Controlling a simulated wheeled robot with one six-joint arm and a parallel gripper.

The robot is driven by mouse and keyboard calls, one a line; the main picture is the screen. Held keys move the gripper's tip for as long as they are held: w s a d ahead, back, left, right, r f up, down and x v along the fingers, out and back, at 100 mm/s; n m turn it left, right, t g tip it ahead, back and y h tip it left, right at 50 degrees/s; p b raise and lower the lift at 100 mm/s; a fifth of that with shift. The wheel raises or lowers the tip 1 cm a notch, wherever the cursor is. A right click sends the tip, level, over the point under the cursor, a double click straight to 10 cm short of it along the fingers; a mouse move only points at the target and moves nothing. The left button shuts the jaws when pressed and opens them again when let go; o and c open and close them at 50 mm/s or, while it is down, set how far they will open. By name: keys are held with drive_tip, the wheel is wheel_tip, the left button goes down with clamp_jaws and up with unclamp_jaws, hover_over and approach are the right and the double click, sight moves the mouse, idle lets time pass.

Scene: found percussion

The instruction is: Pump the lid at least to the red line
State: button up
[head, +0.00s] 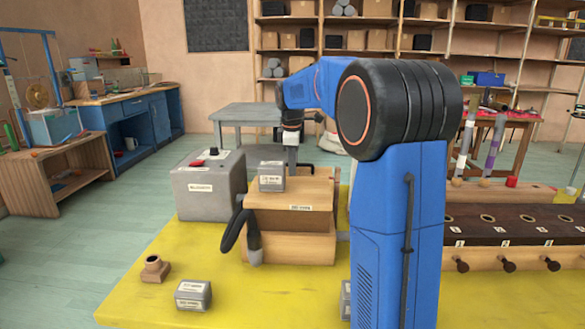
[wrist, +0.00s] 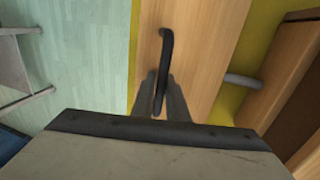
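The wooden box with a lid (head: 318,192) stands on the yellow table, with a small white label on its front. The lid's wooden top (wrist: 205,45) also shows in the wrist view, with a dark bar handle (wrist: 166,50) on it. My gripper (wrist: 161,78) has one grey finger on each side of this handle. I cannot tell whether the fingers press on it. In the head view my gripper (head: 292,155) points down behind the small grey labelled block (head: 272,178) on the box. I make out no red line in either view.
A small grey block (head: 193,295) and a brown fitting (head: 155,268) lie on the yellow table (head: 130,300). A dark-topped wooden rack (head: 515,225) is at right.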

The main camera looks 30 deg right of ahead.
drive_tip(key=o, duration=0.3)
drive_tip(key=v, duration=1.7)
drive_tip(key=shift+r, duration=0.25)
idle(0.6)
